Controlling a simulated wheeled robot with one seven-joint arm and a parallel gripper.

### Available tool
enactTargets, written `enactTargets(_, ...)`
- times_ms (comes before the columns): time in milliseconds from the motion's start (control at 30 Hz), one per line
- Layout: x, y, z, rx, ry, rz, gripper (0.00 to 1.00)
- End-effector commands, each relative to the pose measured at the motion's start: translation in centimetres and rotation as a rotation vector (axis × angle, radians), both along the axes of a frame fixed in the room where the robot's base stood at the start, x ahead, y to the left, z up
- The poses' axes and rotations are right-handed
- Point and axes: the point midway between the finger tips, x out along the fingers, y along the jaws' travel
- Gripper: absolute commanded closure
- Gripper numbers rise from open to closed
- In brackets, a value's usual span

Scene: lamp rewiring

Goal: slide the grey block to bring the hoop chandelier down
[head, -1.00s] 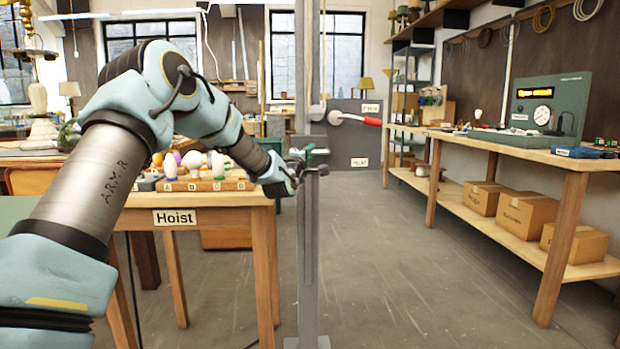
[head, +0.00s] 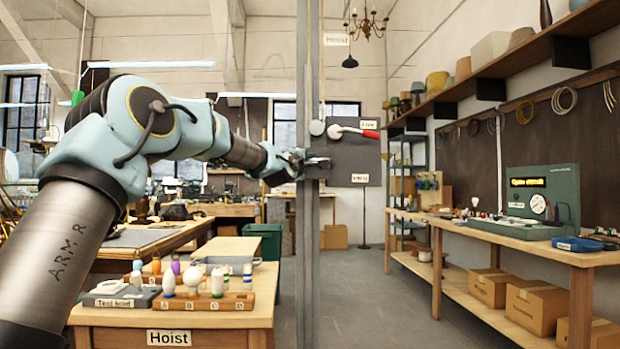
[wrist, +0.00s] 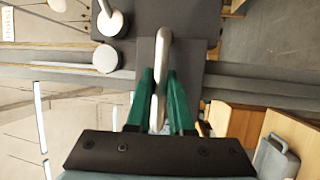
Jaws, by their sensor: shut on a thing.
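My gripper (head: 314,164) is at the tall grey post (head: 308,80) in the head view. In the wrist view its green fingers (wrist: 160,84) are shut on a pale bar-shaped handle (wrist: 163,48). The handle stands out from the grey block (wrist: 188,60), which sits across the post. In the head view the block is mostly hidden by the gripper. A branched brass chandelier (head: 367,24) hangs at the top, with a dark pendant lamp (head: 349,61) lower beside it. I cannot make out a hoop-shaped chandelier.
The bench labelled Hoist (head: 169,338) stands at the lower left with a wooden bulb rack (head: 203,304). A red-handled lever (head: 370,134) is on a dark panel behind the post. A long workbench (head: 500,236) runs along the right. The floor between is clear.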

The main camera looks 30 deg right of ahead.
Motion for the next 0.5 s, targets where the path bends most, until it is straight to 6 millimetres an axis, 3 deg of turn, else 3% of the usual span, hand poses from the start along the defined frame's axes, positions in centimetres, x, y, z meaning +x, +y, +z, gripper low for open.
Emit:
enactTargets(33, 0.0, 0.0, 1.3, -0.003, -0.003, 0.001, 1.0)
enactTargets(200, 0.0, 0.0, 3.0, -0.003, -0.003, 0.001, 1.0)
enactTargets(500, 0.0, 0.0, 3.6, -0.004, -0.005, 0.001, 1.0)
